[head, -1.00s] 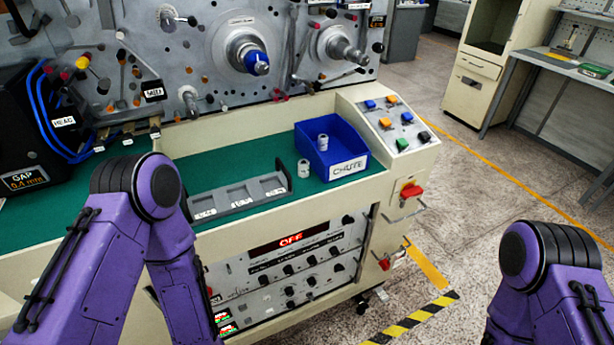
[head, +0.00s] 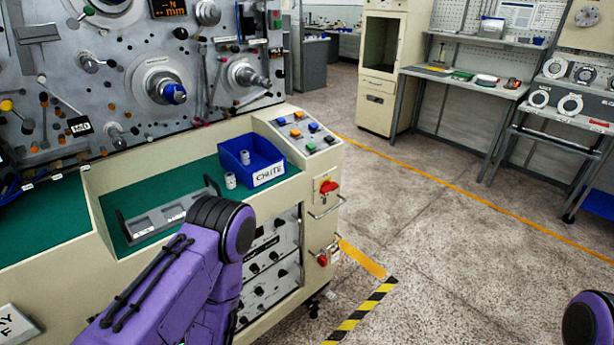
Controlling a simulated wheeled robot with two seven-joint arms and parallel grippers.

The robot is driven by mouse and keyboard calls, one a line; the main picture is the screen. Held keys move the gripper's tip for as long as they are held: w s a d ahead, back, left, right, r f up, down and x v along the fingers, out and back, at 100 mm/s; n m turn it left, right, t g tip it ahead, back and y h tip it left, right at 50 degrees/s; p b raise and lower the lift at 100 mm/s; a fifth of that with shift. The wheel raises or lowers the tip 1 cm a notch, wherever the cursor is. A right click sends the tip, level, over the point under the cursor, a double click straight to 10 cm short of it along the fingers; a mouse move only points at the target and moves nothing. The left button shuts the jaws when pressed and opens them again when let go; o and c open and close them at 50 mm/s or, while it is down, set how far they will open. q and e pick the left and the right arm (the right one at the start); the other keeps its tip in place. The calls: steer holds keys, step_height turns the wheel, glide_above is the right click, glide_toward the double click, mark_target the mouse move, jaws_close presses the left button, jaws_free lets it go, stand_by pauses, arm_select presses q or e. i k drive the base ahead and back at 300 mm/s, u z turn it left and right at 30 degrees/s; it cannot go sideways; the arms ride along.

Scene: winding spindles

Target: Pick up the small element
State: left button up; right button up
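A small whitish cylindrical element (head: 230,180) stands on the green mat, just left of the blue bin and apart from it. A second similar small element (head: 245,157) is inside the blue bin (head: 268,172) labelled CHUTE. My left arm comes in at the lower left, its purple links in front of the machine's counter. Its gripper is out of view. Only a purple joint of my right arm shows at the lower right corner, and its gripper is also out of view.
A button panel (head: 300,134) stands right of the bin. A red knob (head: 328,187) juts from the counter's corner.

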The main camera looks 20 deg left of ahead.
mark_target(229, 178)
steer(key=z, duration=0.5)
steer(key=i, duration=1.05)
steer(key=u, duration=0.85)
